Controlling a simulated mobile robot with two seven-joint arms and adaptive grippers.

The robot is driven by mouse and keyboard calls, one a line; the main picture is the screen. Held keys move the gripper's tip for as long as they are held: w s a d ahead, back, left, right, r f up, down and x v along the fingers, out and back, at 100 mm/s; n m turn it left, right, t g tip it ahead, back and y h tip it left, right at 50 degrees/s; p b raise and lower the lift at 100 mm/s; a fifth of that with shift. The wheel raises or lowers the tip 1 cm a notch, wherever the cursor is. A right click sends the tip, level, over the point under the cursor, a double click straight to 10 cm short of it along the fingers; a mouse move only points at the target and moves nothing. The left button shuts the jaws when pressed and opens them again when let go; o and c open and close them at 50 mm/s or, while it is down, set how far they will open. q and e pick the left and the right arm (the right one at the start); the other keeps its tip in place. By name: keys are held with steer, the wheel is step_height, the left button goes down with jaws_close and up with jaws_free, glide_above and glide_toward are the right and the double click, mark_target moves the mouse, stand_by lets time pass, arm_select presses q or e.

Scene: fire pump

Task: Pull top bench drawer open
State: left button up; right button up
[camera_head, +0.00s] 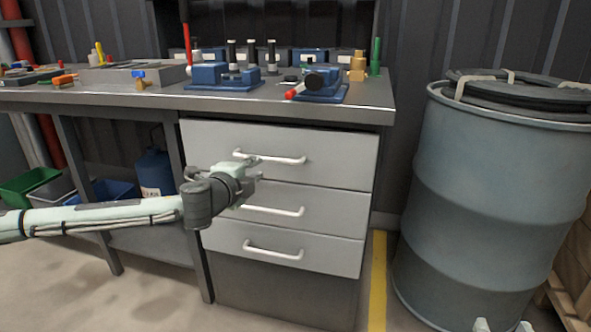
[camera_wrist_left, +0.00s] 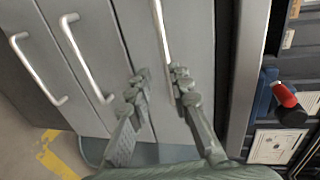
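The top bench drawer (camera_head: 330,150) is the highest of three pale grey drawers under the bench. Its front looks flush with the others, so it appears closed. Its white bar handle (camera_head: 280,159) also shows in the left wrist view (camera_wrist_left: 162,35). My left gripper (camera_head: 255,176) is at the drawer fronts, close to the left part of the top handle. In the left wrist view, its fingers (camera_wrist_left: 160,78) are apart, with the handle's lower end seen between them. Contact cannot be made out.
The middle handle (camera_head: 273,210) and bottom handle (camera_head: 273,250) are below. The bench top (camera_head: 150,99) carries blue fixtures and a red-handled tool (camera_head: 302,88). A large grey-blue drum (camera_head: 490,200) stands to the right. Floor with a yellow stripe (camera_head: 378,280) lies between.

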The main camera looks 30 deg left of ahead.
arm_select(q)
steer(key=x, duration=0.5)
steer(key=r+x, duration=0.1)
steer(key=x, duration=0.1)
steer(key=shift+w+a+f, duration=0.15)
steer(key=shift+w+a, duration=0.1)
steer(key=shift+w, duration=0.1)
jaws_close()
